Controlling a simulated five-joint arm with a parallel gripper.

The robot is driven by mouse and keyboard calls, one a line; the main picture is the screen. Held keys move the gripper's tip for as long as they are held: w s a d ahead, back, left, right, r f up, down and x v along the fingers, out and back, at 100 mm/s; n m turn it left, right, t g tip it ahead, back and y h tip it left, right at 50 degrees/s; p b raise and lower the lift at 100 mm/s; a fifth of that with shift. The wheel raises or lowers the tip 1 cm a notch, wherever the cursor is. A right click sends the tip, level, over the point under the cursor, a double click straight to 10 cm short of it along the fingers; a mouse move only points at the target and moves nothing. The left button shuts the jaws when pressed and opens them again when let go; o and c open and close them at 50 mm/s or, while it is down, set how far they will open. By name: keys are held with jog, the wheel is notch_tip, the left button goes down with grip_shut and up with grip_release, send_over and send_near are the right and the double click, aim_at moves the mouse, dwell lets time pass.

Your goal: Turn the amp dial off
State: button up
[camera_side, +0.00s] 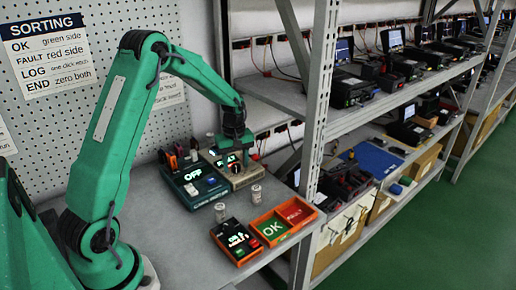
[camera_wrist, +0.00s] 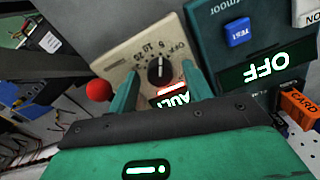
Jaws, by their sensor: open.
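The amp dial is a black round knob (camera_wrist: 158,70) on a beige box (camera_wrist: 128,52) with a printed scale that includes OFF. Its white mark points roughly up in the wrist view, toward the scale numbers; I cannot tell the exact setting. My gripper (camera_wrist: 160,76) is open, with one green finger on each side of the knob in that view. I cannot tell whether the fingers touch it. In the side view the beige box (camera_side: 240,180) sits below my gripper (camera_side: 234,152), which hides the knob.
A teal box (camera_side: 195,187) with an OFF display stands beside the beige box. A red ball (camera_wrist: 98,90) shows beside the box. In front are a black-and-orange unit (camera_side: 236,241), an orange tray (camera_side: 284,210) with OK and FAULT sections, and small jars (camera_side: 256,192). A shelf post (camera_side: 318,100) rises at right.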

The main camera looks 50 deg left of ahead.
jog(key=shift+c, duration=0.2)
jog(key=c, duration=0.9)
jog(key=shift+c, duration=0.2)
jog(key=shift+m, duration=3)
jog(key=o, duration=1)
